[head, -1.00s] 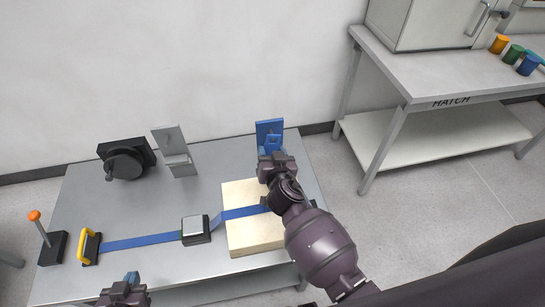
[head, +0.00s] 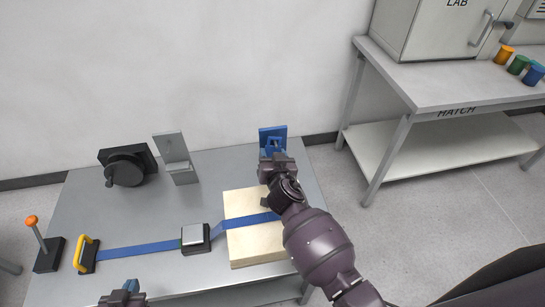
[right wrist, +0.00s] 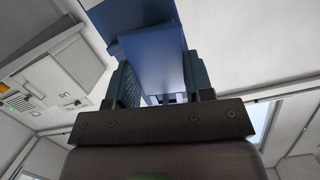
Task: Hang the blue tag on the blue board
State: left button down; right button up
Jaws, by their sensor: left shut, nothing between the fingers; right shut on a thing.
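The blue board (head: 279,131) stands upright at the back right of the grey table. My right gripper (head: 273,157) is directly in front of it, shut on the blue tag (head: 274,146). In the right wrist view the tag (right wrist: 155,62) is a flat blue plate between the two fingers, and the board (right wrist: 122,14) shows above and behind it. The tag overlaps the board in both views; I cannot tell whether they touch or whether the tag is on a hook. My left gripper (head: 124,288) is shut and empty at the table's near edge.
A grey board (head: 169,147) and a black handwheel (head: 125,168) stand to the left on the table. A blue strap (head: 135,251) runs past a black buckle (head: 195,238) over a pale block (head: 245,255). An orange-knobbed lever (head: 42,240) is at far left.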

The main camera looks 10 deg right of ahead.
dwell(0.4)
jog(key=o, duration=1)
jog(key=shift+c, duration=0.2)
jog(key=shift+s, duration=0.1)
jog(key=v, duration=1)
jog(key=shift+s, duration=0.3)
jog(key=shift+r, duration=0.1)
